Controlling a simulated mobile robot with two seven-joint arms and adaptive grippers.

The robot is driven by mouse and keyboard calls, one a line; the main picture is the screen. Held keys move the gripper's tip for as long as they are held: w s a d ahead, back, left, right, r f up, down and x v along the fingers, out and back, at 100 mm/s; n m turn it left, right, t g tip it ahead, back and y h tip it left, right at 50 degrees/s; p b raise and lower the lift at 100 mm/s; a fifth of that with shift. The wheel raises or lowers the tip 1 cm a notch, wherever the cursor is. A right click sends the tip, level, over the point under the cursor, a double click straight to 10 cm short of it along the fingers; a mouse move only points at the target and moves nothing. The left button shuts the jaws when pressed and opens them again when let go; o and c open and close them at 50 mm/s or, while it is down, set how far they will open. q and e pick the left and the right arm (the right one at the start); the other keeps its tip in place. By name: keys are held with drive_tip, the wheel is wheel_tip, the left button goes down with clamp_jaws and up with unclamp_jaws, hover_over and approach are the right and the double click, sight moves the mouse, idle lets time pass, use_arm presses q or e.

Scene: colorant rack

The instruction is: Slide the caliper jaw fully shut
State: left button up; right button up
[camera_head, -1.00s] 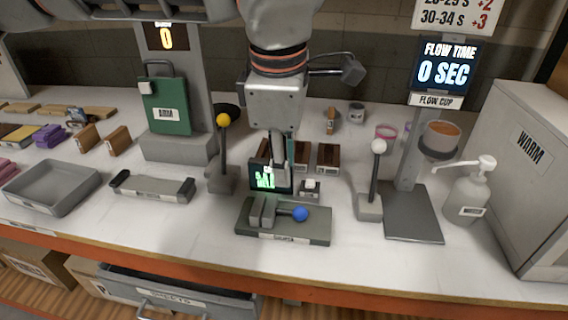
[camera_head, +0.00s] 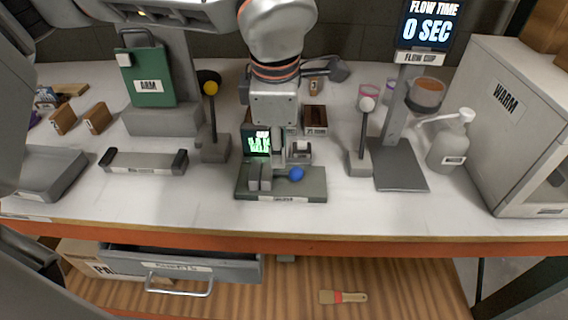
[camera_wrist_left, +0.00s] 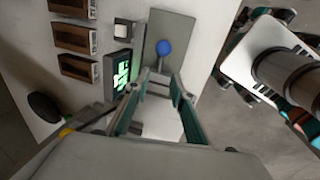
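The caliper (camera_head: 310,189) is a dark green plate on the front of the bench, with two upright grey jaw blocks (camera_head: 259,178) and a blue ball knob (camera_head: 297,174) on its right. The blocks stand close together; the exact gap is unclear. My left gripper (camera_head: 279,161) points down just behind and above the caliper. In the left wrist view its teal-padded fingers (camera_wrist_left: 160,80) are apart, with the blue knob (camera_wrist_left: 164,47) just beyond the tips. Whether they touch the caliper I cannot tell. My right gripper is not in view.
A small lit display (camera_head: 257,140) stands behind the caliper. A yellow-knobbed lever (camera_head: 211,118) is to the left and a white-knobbed lever (camera_head: 364,130) to the right. A grey cradle (camera_head: 145,163) lies left. An open drawer (camera_head: 190,265) juts out below the bench edge.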

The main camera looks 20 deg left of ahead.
sight(280, 172)
use_arm(q)
drive_tip(key=f, duration=0.3)
drive_tip(key=w+f, duration=0.1)
drive_tip(key=f, duration=0.2)
drive_tip(key=shift+w+a+f, duration=0.1)
drive_tip(key=shift+a+f, duration=0.05)
drive_tip(key=shift+a, duration=0.05)
clamp_jaws()
